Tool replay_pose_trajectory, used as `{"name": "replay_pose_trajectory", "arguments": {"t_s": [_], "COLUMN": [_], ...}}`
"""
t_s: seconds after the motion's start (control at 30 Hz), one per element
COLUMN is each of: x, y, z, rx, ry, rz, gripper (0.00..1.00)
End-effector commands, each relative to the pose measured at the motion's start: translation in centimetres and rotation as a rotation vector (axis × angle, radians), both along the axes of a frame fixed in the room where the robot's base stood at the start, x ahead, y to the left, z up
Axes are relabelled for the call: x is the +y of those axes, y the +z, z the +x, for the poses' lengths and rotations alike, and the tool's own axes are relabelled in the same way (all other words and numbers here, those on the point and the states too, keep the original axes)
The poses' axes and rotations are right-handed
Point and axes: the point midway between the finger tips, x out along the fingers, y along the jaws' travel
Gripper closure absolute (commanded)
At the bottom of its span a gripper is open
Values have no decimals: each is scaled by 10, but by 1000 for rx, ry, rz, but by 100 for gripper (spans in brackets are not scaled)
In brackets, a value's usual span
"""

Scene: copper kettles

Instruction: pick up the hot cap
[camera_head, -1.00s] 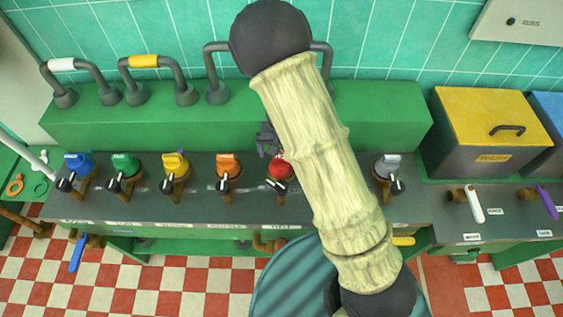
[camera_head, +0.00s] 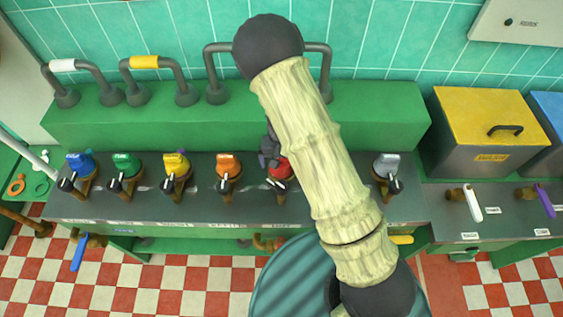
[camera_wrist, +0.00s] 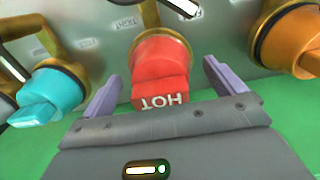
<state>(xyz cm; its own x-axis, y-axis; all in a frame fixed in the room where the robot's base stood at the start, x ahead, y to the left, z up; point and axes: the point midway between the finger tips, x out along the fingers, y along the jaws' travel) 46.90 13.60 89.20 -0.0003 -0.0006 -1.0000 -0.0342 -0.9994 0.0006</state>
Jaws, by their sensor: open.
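The hot cap is red, with the word HOT on its block-shaped grip. In the wrist view the hot cap (camera_wrist: 160,75) sits on its fitting, with the lettering upside down. My gripper (camera_wrist: 158,85) is open, with one purple-grey finger on each side of the cap and gaps between fingers and cap. In the head view the hot cap (camera_head: 280,170) is partly hidden by my arm and gripper. My gripper (camera_head: 268,150) is just above and behind it there.
An orange cap (camera_wrist: 288,38) stands right of the fingers and a cyan cap (camera_wrist: 40,100) left in the wrist view. In the head view, yellow (camera_head: 176,164), green (camera_head: 125,164) and blue (camera_head: 79,164) caps line the counter. A grey cap (camera_head: 387,165) stands beyond my arm.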

Motion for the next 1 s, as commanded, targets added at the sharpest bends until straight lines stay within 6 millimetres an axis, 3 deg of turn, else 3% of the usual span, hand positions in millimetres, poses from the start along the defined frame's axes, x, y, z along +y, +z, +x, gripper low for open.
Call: {"name": "replay_pose_trajectory", "arguments": {"t_s": [0.23,0.47,0.5,0.8,1.0], "x": [0,0,0,0,1], "y": [0,0,0,3,24], "z": [0,0,0,1,1], "rx": [0,0,0,-2,-5], "ry": [-1,-1,-1,0,2], "rz": [0,0,0,0,1], "gripper": [5,48,50,50,50]}}
